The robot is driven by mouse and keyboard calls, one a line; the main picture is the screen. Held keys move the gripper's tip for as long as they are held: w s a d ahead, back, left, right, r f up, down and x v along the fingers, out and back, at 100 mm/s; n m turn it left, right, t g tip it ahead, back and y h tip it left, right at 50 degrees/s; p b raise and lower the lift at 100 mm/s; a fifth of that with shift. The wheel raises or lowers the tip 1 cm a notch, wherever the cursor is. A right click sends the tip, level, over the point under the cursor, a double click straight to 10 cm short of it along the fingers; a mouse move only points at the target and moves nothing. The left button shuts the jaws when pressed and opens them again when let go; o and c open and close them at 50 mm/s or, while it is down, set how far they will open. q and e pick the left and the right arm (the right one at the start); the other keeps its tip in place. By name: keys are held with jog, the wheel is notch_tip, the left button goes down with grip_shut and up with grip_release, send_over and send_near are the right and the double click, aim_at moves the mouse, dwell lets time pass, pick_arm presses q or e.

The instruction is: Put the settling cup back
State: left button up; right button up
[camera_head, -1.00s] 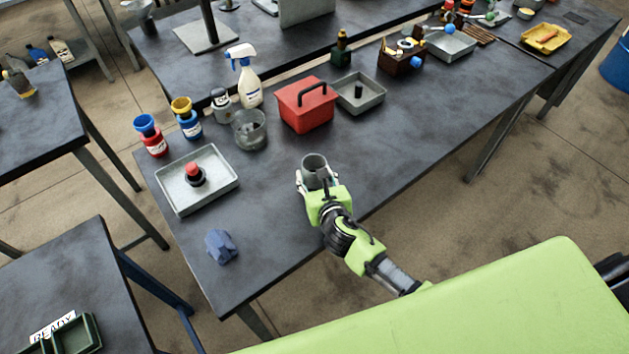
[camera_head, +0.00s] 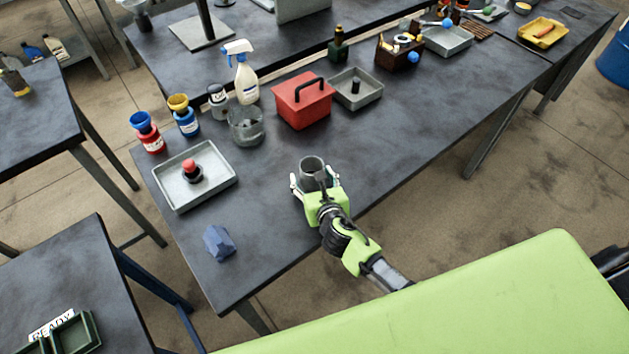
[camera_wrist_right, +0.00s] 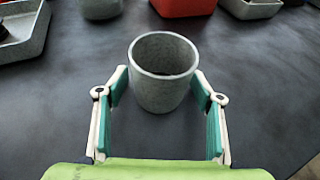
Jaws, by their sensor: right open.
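The settling cup, a grey open-topped cup (camera_head: 312,168), stands upright on the dark table near its front edge. It also shows in the right wrist view (camera_wrist_right: 162,88), upright and seemingly empty. My right gripper (camera_head: 314,187) is open, its fingers on either side of the cup's near part. In the right wrist view the green finger pads (camera_wrist_right: 160,95) are spread wider than the cup, with a gap visible on both sides. My left gripper is not in view.
A grey tray (camera_head: 228,181) holding a red-topped dark item lies to the left. A glass jar (camera_head: 247,128), a red box (camera_head: 302,104) and a small grey tray (camera_head: 372,98) stand behind. A blue cloth (camera_head: 218,243) lies front left. The table right of the cup is clear.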

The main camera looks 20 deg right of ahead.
jog(key=v, duration=1.2)
jog(key=shift+s+b, duration=0.1)
jog(key=shift+b, duration=0.25)
jog(key=shift+d, duration=0.1)
